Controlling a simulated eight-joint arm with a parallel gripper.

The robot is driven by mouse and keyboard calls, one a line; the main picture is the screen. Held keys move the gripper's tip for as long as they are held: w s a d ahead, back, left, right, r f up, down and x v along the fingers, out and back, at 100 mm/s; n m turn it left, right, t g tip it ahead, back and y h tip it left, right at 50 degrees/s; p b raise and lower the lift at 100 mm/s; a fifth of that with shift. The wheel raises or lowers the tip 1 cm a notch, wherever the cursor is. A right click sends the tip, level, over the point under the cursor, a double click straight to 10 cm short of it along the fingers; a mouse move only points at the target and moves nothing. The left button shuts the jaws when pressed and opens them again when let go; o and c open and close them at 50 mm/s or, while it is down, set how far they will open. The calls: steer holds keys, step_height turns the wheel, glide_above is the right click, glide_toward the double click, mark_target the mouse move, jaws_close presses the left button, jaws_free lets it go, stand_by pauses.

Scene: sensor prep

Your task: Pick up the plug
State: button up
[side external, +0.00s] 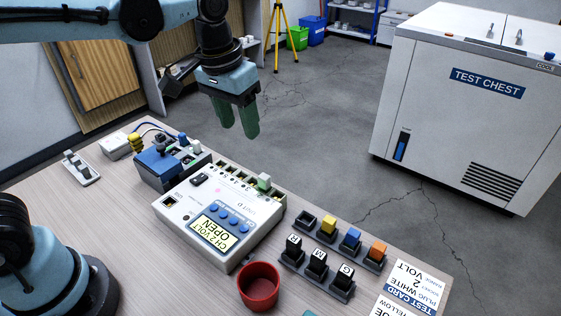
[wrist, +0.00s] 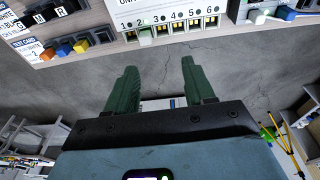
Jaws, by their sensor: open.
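A pale plug (side external: 264,181) sits upright in a port on the far edge of the white unit (side external: 180,210); in the wrist view a pale plug (wrist: 145,34) shows at port 2. A rack holds a yellow plug (side external: 328,225), a blue plug (side external: 350,238) and an orange plug (side external: 376,249), with one empty slot at its left end. These three also show at upper left in the wrist view. My gripper (side external: 236,136) is open and empty, with green fingers pointing down, in the air beyond the unit's far edge. The wrist view shows the fingers (wrist: 160,78) apart over grey floor.
Black lettered blocks (side external: 318,262) stand before the coloured plugs. A red cup (side external: 259,285) stands near the unit's front corner. A blue box (side external: 160,170) with small parts adjoins the unit. Test cards (side external: 412,287) lie at right. The test chest (side external: 470,110) stands beyond the table.

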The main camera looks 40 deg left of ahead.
mark_target(264, 176)
steer(key=shift+w+d+f+g, duration=0.4)
steer(key=shift+d+f, duration=0.15)
steer(key=shift+f, duration=1.55)
steer(key=shift+w+d+f+g, duration=0.25)
steer(key=shift+w+d+f, duration=0.25)
steer(key=shift+f, duration=1.6)
steer(key=shift+w+d+f+g, duration=0.35)
steer(key=shift+d+f, duration=0.3)
steer(key=shift+f, duration=1.45)
jaws_close()
